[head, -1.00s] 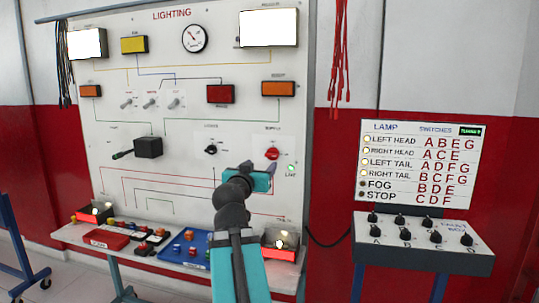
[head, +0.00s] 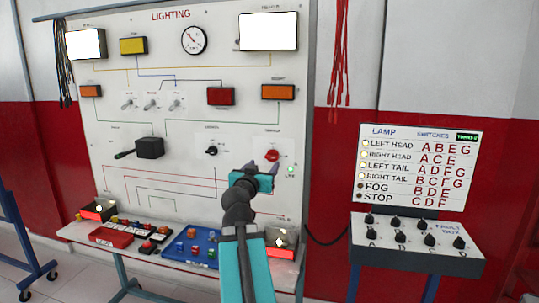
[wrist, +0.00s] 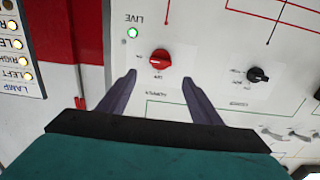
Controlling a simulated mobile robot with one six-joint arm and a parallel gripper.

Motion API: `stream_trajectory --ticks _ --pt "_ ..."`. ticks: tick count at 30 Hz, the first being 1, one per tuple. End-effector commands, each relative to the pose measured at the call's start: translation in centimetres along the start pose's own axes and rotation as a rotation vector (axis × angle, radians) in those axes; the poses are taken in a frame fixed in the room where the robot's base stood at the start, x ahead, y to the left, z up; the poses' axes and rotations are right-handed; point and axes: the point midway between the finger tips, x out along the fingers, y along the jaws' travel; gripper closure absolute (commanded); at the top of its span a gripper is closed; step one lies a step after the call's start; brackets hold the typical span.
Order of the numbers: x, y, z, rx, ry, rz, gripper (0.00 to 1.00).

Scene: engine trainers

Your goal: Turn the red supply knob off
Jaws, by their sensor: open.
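The red supply knob (head: 272,155) is on the lower right of the white lighting panel (head: 120,75). The knob also shows in the wrist view (wrist: 160,61), upside down, with its pointer ridge lying roughly sideways. A green LIVE lamp (head: 290,170) beside it is lit; it also shows in the wrist view (wrist: 132,33). My gripper (head: 262,168) is just below the knob in the head view. In the wrist view my gripper (wrist: 160,75) is open, its two dark fingers pointing at the panel on either side of the knob, apart from it. Nothing is between the fingers but the knob beyond.
A black knob (head: 211,151) is to the left of the red one. A black switch box (head: 149,147) with a lever is farther left. A shelf with blue (head: 200,238) and red trays is below. A fault box (head: 417,236) stands at right.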

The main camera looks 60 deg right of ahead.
Motion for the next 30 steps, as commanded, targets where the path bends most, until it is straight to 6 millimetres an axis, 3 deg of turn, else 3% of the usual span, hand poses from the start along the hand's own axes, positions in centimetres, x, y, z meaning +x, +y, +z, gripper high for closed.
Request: stream_trajectory --ticks 8,30 --pt "1.1 -0.1 -0.2 -0.003 -0.002 -0.003 0.41" --pt "8.4 -0.1 0.0 -0.001 -0.002 -0.002 0.41"
